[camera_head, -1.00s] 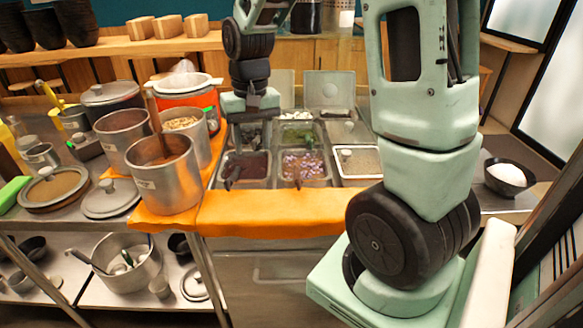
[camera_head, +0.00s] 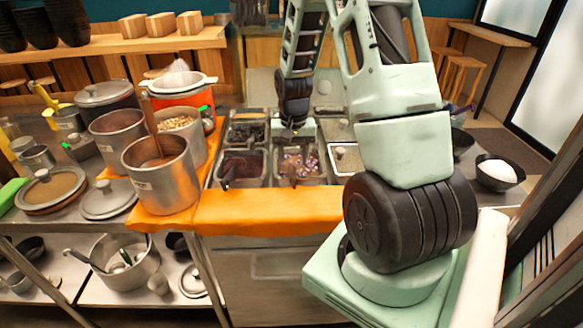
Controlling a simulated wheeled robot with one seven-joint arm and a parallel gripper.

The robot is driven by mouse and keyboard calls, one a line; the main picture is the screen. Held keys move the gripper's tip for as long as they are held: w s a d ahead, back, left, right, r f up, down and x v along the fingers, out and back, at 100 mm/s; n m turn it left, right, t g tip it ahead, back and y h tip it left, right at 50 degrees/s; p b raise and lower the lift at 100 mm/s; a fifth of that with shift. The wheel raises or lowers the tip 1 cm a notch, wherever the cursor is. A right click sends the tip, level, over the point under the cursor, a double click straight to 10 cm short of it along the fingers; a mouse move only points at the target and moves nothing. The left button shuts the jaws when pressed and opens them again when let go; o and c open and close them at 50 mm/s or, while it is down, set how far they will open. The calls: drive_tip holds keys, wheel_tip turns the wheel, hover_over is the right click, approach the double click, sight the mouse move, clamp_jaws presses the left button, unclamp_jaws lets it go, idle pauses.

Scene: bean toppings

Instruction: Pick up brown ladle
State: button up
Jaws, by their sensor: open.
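A brown handle (camera_head: 291,172) leans out of the front middle topping bin, which holds purple-and-white pieces. Another brown handle (camera_head: 152,122) stands up from the large front metal pot at left; its lower end is hidden in the pot. I cannot tell from here which one is the brown ladle. My gripper (camera_head: 291,138) is over the middle column of bins, behind the handle in the front middle bin. It appears empty and apart from both handles. Its fingers are small and hard to make out at this distance.
A black handle (camera_head: 227,173) sticks out of the front left bin. Metal pots (camera_head: 165,185) crowd the counter at left. An orange cloth (camera_head: 265,213) covers the front ledge. A black bowl (camera_head: 499,184) with white contents stands at right, beyond my arm.

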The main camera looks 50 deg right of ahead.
sight(293, 173)
drive_tip(key=shift+a+f+p, duration=0.1)
drive_tip(key=shift+f+p, duration=0.55)
drive_tip(key=shift+f, duration=2.25)
clamp_jaws()
